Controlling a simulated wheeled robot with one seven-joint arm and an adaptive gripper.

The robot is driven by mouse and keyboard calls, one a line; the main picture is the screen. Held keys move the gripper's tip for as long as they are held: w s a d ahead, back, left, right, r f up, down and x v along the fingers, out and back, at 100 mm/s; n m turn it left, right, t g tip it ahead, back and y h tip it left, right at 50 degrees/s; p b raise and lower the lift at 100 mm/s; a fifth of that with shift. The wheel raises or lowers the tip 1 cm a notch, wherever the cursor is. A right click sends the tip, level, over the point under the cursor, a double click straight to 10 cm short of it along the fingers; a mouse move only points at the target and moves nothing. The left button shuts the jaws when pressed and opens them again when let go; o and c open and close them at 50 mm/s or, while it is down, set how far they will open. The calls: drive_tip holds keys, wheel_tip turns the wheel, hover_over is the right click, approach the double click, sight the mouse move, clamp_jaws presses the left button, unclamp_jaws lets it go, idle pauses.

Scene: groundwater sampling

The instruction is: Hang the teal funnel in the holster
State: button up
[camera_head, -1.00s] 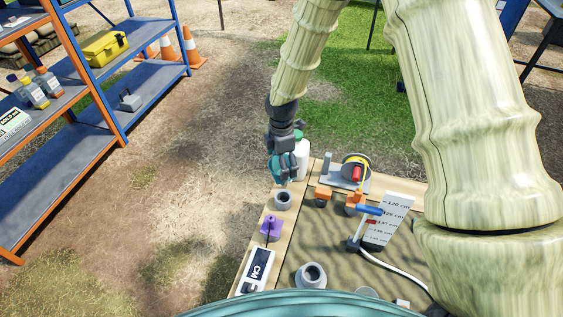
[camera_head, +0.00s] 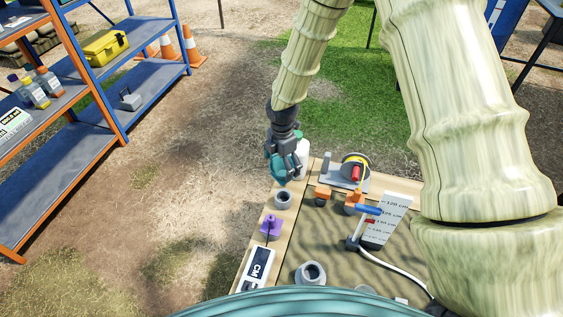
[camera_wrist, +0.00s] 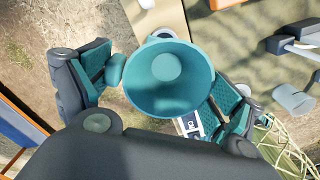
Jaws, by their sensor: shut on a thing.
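The teal funnel (camera_head: 277,169) is held in my gripper (camera_head: 282,158), above the far left corner of the table. In the wrist view the funnel (camera_wrist: 168,78) shows its wide open mouth, between the two fingers of my gripper (camera_wrist: 165,92). A grey round holder (camera_head: 283,198), which looks like the holster, stands on the table edge just below the funnel in the head view. The funnel is apart from it. In the wrist view the funnel hides most of what lies beneath; a pale rim (camera_wrist: 163,33) shows behind its edge.
A white bottle (camera_head: 302,160) stands close beside my gripper. Shelves (camera_head: 60,178) stand left.

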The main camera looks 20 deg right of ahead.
drive_tip(key=shift+f+b, duration=1.65)
drive_tip(key=shift+f, duration=3.65)
drive_tip(key=shift+f, duration=0.6)
drive_tip(key=o, duration=0.6)
drive_tip(key=shift+o, duration=0.5)
wheel_tip(320, 180, up, 12)
drive_tip(key=shift+f, duration=0.1)
